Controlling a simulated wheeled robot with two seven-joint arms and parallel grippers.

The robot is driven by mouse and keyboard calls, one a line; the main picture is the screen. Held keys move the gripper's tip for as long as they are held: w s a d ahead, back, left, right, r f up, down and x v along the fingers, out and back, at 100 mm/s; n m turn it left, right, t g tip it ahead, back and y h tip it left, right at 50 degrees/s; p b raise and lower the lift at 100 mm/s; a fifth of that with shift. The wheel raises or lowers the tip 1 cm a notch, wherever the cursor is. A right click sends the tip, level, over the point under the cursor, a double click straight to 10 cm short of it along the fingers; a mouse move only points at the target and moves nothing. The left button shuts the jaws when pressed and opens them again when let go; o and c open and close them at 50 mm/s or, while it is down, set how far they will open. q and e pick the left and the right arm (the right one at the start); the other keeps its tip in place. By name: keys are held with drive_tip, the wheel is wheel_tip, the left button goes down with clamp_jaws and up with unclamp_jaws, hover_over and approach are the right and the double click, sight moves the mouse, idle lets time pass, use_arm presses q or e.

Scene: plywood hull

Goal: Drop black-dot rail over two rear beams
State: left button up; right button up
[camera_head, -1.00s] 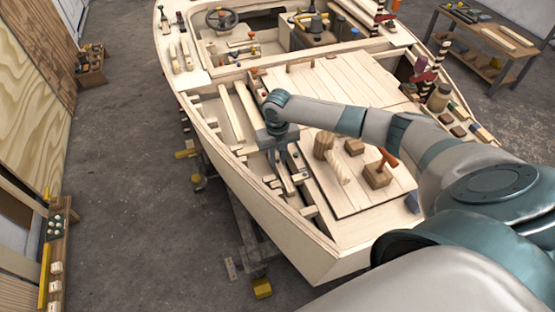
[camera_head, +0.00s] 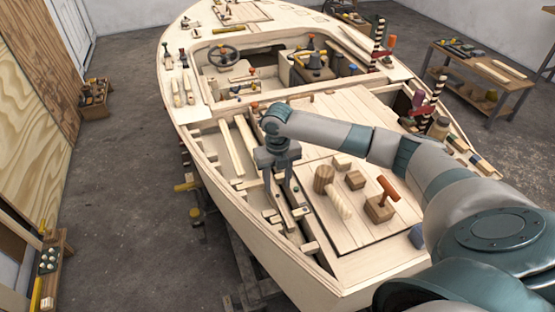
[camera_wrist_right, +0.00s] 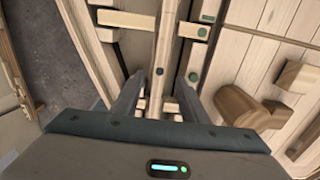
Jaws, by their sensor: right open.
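My right gripper (camera_head: 278,184) points down over the rear left part of the open plywood hull. It also shows in the right wrist view (camera_wrist_right: 158,88), its two fingers apart. A pale rail with one black dot (camera_wrist_right: 165,50) runs lengthwise between the fingers; I see no clear grip on it. A neighbouring rail with green dots (camera_wrist_right: 194,62) lies just right of it. A pale cross beam (camera_wrist_right: 126,19) shows left of the black-dot rail at the top. Whether the rail rests on the beams is hard to tell. My left gripper is out of view.
Right of the gripper, the plank deck (camera_head: 352,219) carries a round wooden mallet (camera_head: 324,178), small blocks (camera_head: 355,180) and a block with an orange handle (camera_head: 382,203). The hull's side edge (camera_head: 205,160) rises on the left. A workbench (camera_head: 490,75) stands farther back.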

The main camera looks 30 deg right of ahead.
wheel_tip(320, 180, up, 11)
drive_tip(key=b, duration=0.2)
drive_tip(key=shift+f, duration=0.1)
idle(1.0)
